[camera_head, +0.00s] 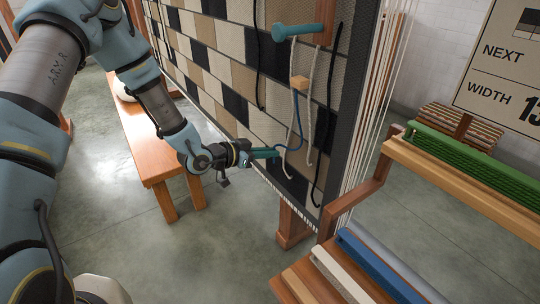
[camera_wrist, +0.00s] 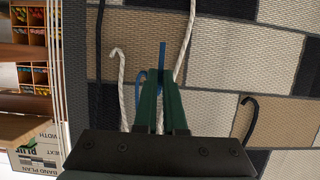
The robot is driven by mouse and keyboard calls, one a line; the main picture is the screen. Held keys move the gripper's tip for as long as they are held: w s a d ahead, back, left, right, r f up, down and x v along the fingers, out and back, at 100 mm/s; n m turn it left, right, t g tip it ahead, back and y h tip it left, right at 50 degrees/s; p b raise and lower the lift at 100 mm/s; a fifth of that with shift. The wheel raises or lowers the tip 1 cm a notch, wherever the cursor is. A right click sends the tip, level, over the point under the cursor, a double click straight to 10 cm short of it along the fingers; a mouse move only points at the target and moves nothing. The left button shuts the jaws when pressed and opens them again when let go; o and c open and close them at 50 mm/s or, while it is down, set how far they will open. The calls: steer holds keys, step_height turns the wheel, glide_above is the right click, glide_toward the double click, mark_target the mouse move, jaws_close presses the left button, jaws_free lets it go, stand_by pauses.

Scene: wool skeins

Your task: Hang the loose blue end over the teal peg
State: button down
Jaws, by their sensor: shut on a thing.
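The teal peg (camera_head: 292,32) sticks out of the upper part of the woven panel in the head view. My gripper is low in front of the panel, well below the peg, and is shut on the blue strand. In the wrist view the blue strand (camera_wrist: 162,56) shows at the tips of my gripper's green fingers (camera_wrist: 162,82), and a blue curve shows beside them. The exact pinch point is hidden by the fingers.
Cream cords (camera_head: 313,100) hang from the peg area, close to my gripper, with black cords (camera_head: 257,60) on either side. White warp threads and a wooden frame (camera_head: 362,190) stand to the right, with coloured rolls beyond. A wooden bench (camera_head: 150,140) is at left.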

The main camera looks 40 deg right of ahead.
step_height(320, 180, up, 21)
steer(key=w+p, duration=0.2)
steer(key=p, duration=1.2)
steer(key=shift+w+a+r, duration=0.15)
steer(key=shift+w+a, duration=0.2)
steer(key=shift+r, duration=0.1)
step_height(320, 180, up, 20)
steer(key=p, duration=0.9)
steer(key=shift+r, duration=0.15)
steer(key=shift+s, duration=0.15)
steer(key=s+b, duration=0.3)
steer(key=s, duration=0.6)
steer(key=shift+a+r, duration=0.25)
steer(key=shift+a, duration=0.05)
steer(key=shift+s, duration=0.1)
